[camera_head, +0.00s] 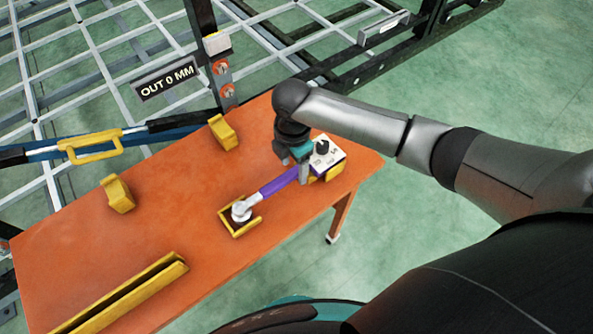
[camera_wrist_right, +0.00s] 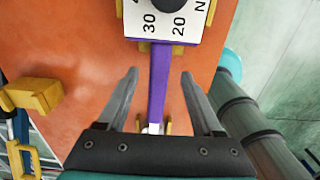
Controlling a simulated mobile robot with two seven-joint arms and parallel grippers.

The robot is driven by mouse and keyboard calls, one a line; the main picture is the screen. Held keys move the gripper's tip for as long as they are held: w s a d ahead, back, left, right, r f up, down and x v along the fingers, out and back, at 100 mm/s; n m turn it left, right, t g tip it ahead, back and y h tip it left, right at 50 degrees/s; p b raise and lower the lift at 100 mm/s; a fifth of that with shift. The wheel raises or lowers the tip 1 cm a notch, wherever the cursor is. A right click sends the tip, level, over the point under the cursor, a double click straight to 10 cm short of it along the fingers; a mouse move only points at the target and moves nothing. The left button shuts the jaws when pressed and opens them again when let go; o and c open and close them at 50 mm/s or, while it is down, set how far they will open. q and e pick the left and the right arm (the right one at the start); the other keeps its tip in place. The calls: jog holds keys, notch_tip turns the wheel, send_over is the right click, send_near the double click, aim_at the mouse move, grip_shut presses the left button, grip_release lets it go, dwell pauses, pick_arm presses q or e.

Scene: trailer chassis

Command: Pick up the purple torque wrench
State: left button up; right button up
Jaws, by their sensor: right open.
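The purple torque wrench (camera_head: 276,184) lies on the orange table (camera_head: 170,215). Its silver head rests in a yellow cradle (camera_head: 240,229). A white block with a dark knob (camera_head: 325,158) stands at its other end. My right gripper (camera_head: 301,171) is over the wrench beside this white block. In the right wrist view, my open right gripper (camera_wrist_right: 160,74) has one finger on each side of the purple shaft (camera_wrist_right: 159,88), with gaps on both sides. The numbers 30 and 20 show on the white block (camera_wrist_right: 165,22). My left gripper is not in view.
Two yellow brackets (camera_head: 118,194) (camera_head: 223,132) and a long yellow trough (camera_head: 130,297) are on the table. A sign reading "OUT 0 MM" (camera_head: 167,79) and a grey lattice frame stand behind it. The table's middle is clear.

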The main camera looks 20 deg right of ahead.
notch_tip(320, 180, down, 2)
grip_shut()
dwell(0.6)
jog(key=shift+w+r, duration=0.1)
jog(key=shift+r, duration=0.05)
